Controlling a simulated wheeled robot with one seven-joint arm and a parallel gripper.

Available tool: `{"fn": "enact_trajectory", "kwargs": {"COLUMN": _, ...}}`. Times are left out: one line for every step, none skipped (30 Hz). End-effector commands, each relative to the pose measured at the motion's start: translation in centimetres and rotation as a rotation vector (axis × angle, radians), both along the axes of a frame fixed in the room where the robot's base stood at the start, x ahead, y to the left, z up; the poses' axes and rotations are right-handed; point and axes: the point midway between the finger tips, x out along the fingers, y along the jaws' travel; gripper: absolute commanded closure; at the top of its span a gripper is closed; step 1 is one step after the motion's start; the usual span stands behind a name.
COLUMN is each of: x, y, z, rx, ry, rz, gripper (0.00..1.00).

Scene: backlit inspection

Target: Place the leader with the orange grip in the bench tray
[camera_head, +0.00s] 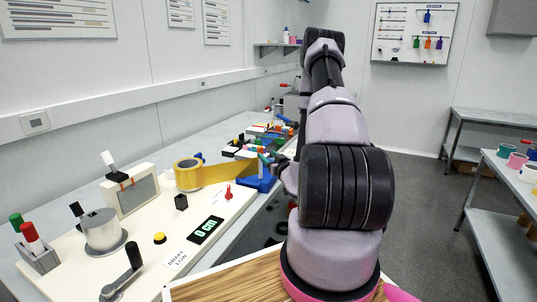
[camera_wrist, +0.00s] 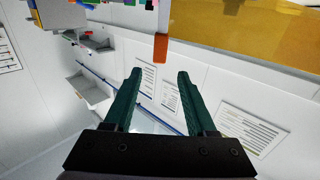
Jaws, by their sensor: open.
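My gripper (camera_wrist: 160,76) is open in the wrist view, its two green fingers apart with nothing between them. An orange grip (camera_wrist: 161,47) on a pale strip, which looks like the leader, hangs into view just beyond the fingertips, near the middle of the gap and apart from them. I cannot clearly identify the bench tray in either view.
The bench holds a yellow tape roll (camera_head: 187,174) with its strip pulled out, a blue stand (camera_head: 258,184), a grey spool (camera_head: 103,232) and a marker holder (camera_head: 39,261). The yellow strip (camera_wrist: 265,30) fills the wrist view's upper right. Floor (camera_head: 420,200) right of my arm is clear.

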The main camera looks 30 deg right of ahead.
Motion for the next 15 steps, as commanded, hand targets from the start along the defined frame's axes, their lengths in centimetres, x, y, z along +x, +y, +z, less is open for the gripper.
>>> {"fn": "enact_trajectory", "kwargs": {"x": -0.1, "y": 0.3, "z": 0.4, "rx": -0.012, "ry": -0.007, "rz": 0.011, "gripper": 0.43}}
{"fn": "enact_trajectory", "kwargs": {"x": 0.0, "y": 0.6, "z": 0.9, "rx": -0.029, "ry": -0.014, "rz": 0.028, "gripper": 0.43}}
{"fn": "enact_trajectory", "kwargs": {"x": 0.3, "y": 1.4, "z": 1.8, "rx": -0.065, "ry": -0.027, "rz": 0.062, "gripper": 0.43}}
{"fn": "enact_trajectory", "kwargs": {"x": 0.6, "y": 2.2, "z": 2.9, "rx": -0.104, "ry": -0.044, "rz": 0.097, "gripper": 0.43}}
{"fn": "enact_trajectory", "kwargs": {"x": 0.8, "y": 3.2, "z": 4.0, "rx": -0.152, "ry": -0.064, "rz": 0.14, "gripper": 0.43}}
{"fn": "enact_trajectory", "kwargs": {"x": 1.2, "y": 4.9, "z": 5.9, "rx": -0.233, "ry": -0.099, "rz": 0.208, "gripper": 0.43}}
{"fn": "enact_trajectory", "kwargs": {"x": 1.4, "y": 6.3, "z": 7.5, "rx": -0.304, "ry": -0.131, "rz": 0.265, "gripper": 0.43}}
{"fn": "enact_trajectory", "kwargs": {"x": 1.4, "y": 7.9, "z": 9.2, "rx": -0.385, "ry": -0.169, "rz": 0.328, "gripper": 0.43}}
{"fn": "enact_trajectory", "kwargs": {"x": 1.1, "y": 10.2, "z": 11.4, "rx": -0.501, "ry": -0.227, "rz": 0.412, "gripper": 0.43}}
{"fn": "enact_trajectory", "kwargs": {"x": 0.8, "y": 12.0, "z": 13.0, "rx": -0.595, "ry": -0.276, "rz": 0.475, "gripper": 0.43}}
{"fn": "enact_trajectory", "kwargs": {"x": 0.2, "y": 13.7, "z": 14.5, "rx": -0.688, "ry": -0.328, "rz": 0.536, "gripper": 0.43}}
{"fn": "enact_trajectory", "kwargs": {"x": -0.7, "y": 15.9, "z": 16.2, "rx": -0.815, "ry": -0.402, "rz": 0.613, "gripper": 0.43}}
{"fn": "enact_trajectory", "kwargs": {"x": -1.5, "y": 17.5, "z": 17.4, "rx": -0.911, "ry": -0.46, "rz": 0.667, "gripper": 0.43}}
{"fn": "enact_trajectory", "kwargs": {"x": -2.5, "y": 19.0, "z": 18.6, "rx": -1.008, "ry": -0.522, "rz": 0.717, "gripper": 0.43}}
{"fn": "enact_trajectory", "kwargs": {"x": -3.9, "y": 20.8, "z": 19.8, "rx": -1.137, "ry": -0.61, "rz": 0.781, "gripper": 0.43}}
